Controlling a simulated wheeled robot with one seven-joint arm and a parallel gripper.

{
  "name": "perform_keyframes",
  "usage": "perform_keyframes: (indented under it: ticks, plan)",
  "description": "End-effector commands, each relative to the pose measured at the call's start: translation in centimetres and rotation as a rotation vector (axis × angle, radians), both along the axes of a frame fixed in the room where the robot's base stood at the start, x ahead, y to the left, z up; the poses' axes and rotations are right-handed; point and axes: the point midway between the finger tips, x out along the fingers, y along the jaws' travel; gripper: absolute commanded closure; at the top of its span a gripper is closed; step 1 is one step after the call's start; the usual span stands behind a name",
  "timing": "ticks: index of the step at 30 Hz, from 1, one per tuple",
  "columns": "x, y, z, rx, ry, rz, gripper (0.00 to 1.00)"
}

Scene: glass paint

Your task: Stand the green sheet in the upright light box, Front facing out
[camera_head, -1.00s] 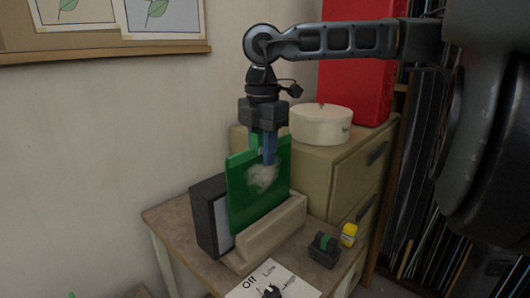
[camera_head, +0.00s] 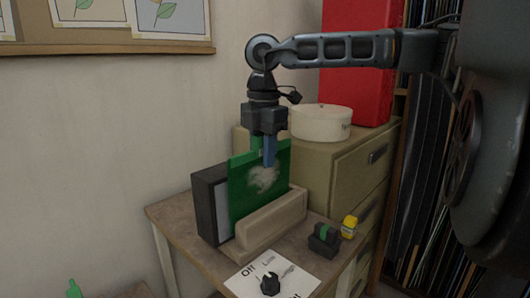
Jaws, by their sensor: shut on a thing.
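The green sheet (camera_head: 245,194) stands upright with a pale whitish smudge on the face toward me. My gripper (camera_head: 264,150) is shut on its top edge from above. The light box (camera_head: 211,203) is a black-framed box with a pale panel, standing upright on the small table. The sheet is in front of that panel, and its lower edge is hidden behind a light wooden ledge (camera_head: 272,222). I cannot tell whether the sheet touches the bottom of the slot. No Front label is legible on the sheet.
A paper marked "Off" and "Low" (camera_head: 248,285) with a dark knob (camera_head: 270,284) lies in front. A dark block with a green band (camera_head: 324,240) and a yellow-capped item (camera_head: 349,226) sit to the right. A drawer cabinet (camera_head: 350,178) with a round white box (camera_head: 321,121) stands behind.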

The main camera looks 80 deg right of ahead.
Motion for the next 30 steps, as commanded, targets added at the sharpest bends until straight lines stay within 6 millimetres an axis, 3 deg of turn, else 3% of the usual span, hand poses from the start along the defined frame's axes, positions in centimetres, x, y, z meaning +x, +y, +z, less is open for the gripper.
perform_keyframes:
  ticks: [1, 30]
  plan:
    - [-0.21, 0.36, -2.01, 0.019, 0.015, 0.005, 1.0]
    - [0.64, -0.15, -2.8, 0.016, 0.012, 0.007, 1.0]
